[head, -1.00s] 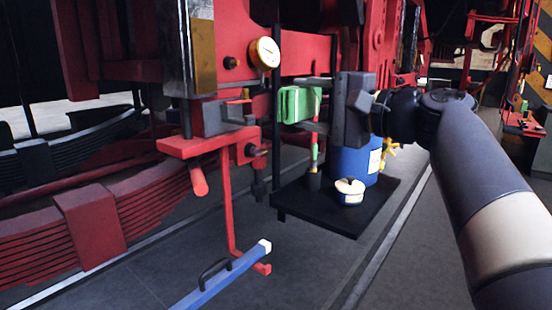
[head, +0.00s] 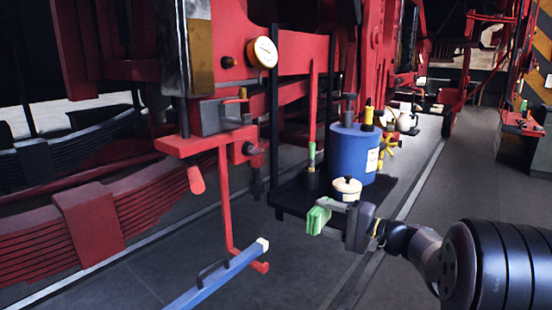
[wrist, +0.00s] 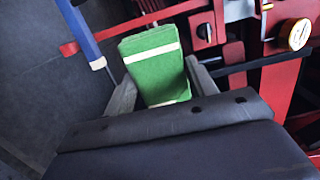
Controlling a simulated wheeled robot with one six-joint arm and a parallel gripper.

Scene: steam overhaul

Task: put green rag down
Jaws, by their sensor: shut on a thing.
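The green rag (head: 318,216) is a folded green block with a pale stripe. My gripper (head: 336,213) is shut on it and holds it in front of the black tray's (head: 292,197) front edge in the head view. In the wrist view the rag (wrist: 155,65) sits between the two grey fingers of my gripper (wrist: 160,85). I cannot tell whether the rag touches anything besides the fingers.
A blue bar with a handle (head: 222,275) is at lower left. Red machine frames rise behind.

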